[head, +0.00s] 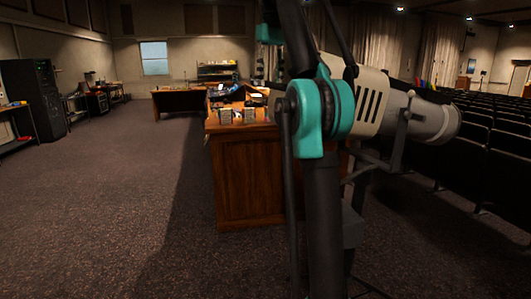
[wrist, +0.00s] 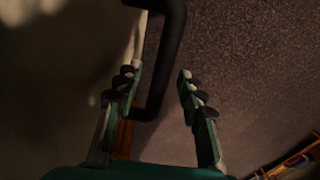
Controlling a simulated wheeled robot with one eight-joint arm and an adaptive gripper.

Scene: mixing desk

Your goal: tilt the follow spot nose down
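The follow spot (head: 370,103) stands at the right in the head view, behind my arm. It has a cream vented housing and a grey barrel (head: 432,119) that points right and slopes slightly down in the picture. My arm hides its rear part. In the wrist view my gripper (wrist: 160,80) is open, with its two green fingers apart. A black bent bar (wrist: 172,42), which looks like a handle, reaches down between the fingertips, nearer the left finger. I cannot tell if it touches that finger. I cannot make out my gripper in the head view.
A wooden desk (head: 245,175) with small items on top stands left of the spot. Rows of dark seats (head: 490,150) fill the right. A black rack (head: 35,98) stands far left. The carpet (head: 110,210) at the left is clear.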

